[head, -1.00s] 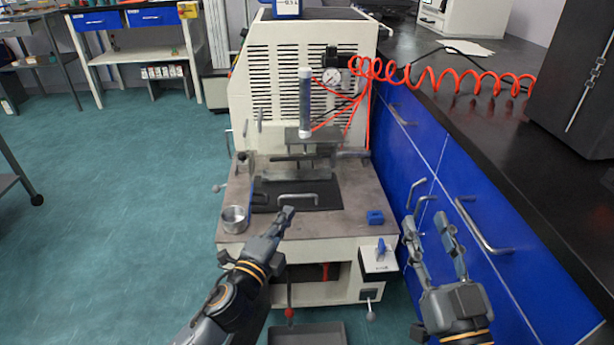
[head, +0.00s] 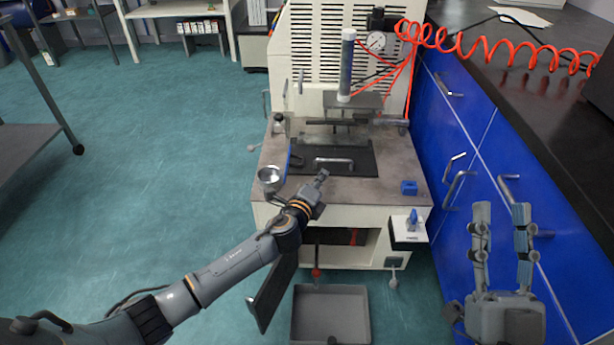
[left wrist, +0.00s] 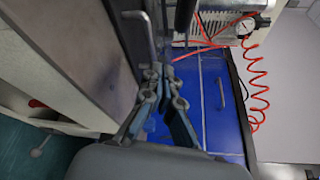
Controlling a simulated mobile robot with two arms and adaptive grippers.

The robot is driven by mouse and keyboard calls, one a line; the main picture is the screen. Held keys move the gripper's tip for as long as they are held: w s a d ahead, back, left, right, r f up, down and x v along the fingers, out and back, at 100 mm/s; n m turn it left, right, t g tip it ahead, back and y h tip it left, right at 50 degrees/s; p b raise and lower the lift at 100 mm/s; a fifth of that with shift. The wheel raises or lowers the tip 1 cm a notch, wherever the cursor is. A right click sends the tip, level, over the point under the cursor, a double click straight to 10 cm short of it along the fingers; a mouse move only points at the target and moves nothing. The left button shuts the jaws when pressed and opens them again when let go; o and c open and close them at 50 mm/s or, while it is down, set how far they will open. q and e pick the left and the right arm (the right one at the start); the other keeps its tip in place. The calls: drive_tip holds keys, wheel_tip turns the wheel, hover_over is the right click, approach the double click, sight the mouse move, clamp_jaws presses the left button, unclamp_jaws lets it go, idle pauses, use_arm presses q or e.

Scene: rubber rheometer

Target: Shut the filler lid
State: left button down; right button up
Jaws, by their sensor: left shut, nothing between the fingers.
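No part is clearly recognisable as the filler lid. A dark flat plate (head: 358,171) with a metal loop handle (head: 333,161) lies on the machine's worktop in the head view. A dark panel (head: 272,290) stands tilted below my left arm, beside the open lower compartment; its upper end is hidden. My left gripper (head: 321,177) is shut and empty, over the worktop's front edge, just in front of the handle in the picture. Its closed fingers (left wrist: 155,72) also show in the left wrist view, near a metal bar. My right gripper (head: 501,208) is open and empty, at the lower right.
A metal cup (head: 270,175) stands at the worktop's left front and a small blue block (head: 408,187) at its right. A grey tray (head: 340,320) lies below on the floor. Blue cabinets (head: 465,120) with protruding handles border the right side. The floor at left is open.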

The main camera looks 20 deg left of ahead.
sight(296, 166)
use_arm(q)
drive_tip(key=shift+s+a+r, duration=0.15)
drive_tip(key=shift+a+r, duration=0.1)
drive_tip(key=shift+a, duration=0.35)
drive_tip(key=shift+s+a+r, duration=0.1)
drive_tip(key=shift+a+r, duration=0.15)
drive_tip(key=shift+a, duration=0.35)
drive_tip(key=shift+s+a+r, duration=0.15)
drive_tip(key=shift+a+r, duration=0.1)
drive_tip(key=shift+a, duration=0.35)
